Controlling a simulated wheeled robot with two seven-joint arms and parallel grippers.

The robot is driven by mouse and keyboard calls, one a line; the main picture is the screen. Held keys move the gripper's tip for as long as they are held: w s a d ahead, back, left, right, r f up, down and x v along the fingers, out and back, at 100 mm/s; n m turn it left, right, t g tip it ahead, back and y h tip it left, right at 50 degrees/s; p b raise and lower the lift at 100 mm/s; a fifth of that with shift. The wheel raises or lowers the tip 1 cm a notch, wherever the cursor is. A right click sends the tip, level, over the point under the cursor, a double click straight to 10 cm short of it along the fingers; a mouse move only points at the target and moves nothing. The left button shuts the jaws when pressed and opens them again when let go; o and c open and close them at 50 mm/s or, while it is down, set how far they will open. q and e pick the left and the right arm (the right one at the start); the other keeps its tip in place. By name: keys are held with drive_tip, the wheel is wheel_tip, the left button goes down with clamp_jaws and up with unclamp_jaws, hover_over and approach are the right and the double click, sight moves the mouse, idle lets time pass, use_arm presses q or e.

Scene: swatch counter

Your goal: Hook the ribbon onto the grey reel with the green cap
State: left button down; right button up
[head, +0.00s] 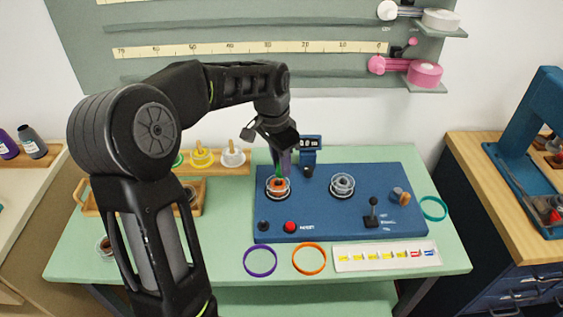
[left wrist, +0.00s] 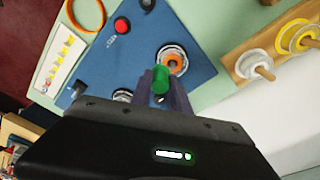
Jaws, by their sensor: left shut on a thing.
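My left gripper (head: 283,163) is shut on a small green cylinder, the green cap (left wrist: 161,77), seen upright between its fingers in the left wrist view. It holds the cap over or very near a pale-rimmed reel with an orange centre (head: 277,188) on the blue board; whether they touch I cannot tell. That reel also shows in the left wrist view (left wrist: 173,58). A grey reel (head: 342,185) sits to its right on the board, partly hidden by the gripper in the left wrist view. No ribbon strand can be made out. My right gripper is not in view.
The blue board (head: 320,215) carries a red button (head: 290,227), a black lever (head: 373,212) and a small display (head: 310,142). Purple (head: 260,261), orange (head: 309,259) and teal (head: 433,209) rings lie around it. A swatch card (head: 386,255) lies in front. Spools stand at the back left.

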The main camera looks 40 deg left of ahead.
sight(281, 191)
use_arm(q)
drive_tip(key=shift+f, duration=0.1)
drive_tip(key=shift+f+b, duration=1.95)
drive_tip(key=shift+f, duration=0.45)
drive_tip(key=shift+f, duration=0.2)
drive_tip(key=shift+s+d+f+b, duration=0.15)
drive_tip(key=shift+s+f+b, duration=0.15)
drive_tip(key=shift+f+b, duration=0.25)
drive_tip(key=shift+s+f, duration=0.15)
drive_tip(key=shift+f, duration=0.2)
idle(0.7)
drive_tip(key=shift+w+a+r+p, duration=0.1)
drive_tip(key=shift+w+r+p, duration=0.05)
drive_tip(key=shift+r+p, duration=0.4)
drive_tip(key=shift+w+a+r+p, duration=0.1)
drive_tip(key=shift+w+r+p, duration=0.05)
drive_tip(key=shift+r+p, duration=0.4)
wheel_tip(281, 191, up, 3)
drive_tip(key=shift+f+p, duration=0.15)
drive_tip(key=shift+p, duration=0.6)
drive_tip(key=shift+w+r, duration=0.1)
drive_tip(key=shift+r, duration=0.15)
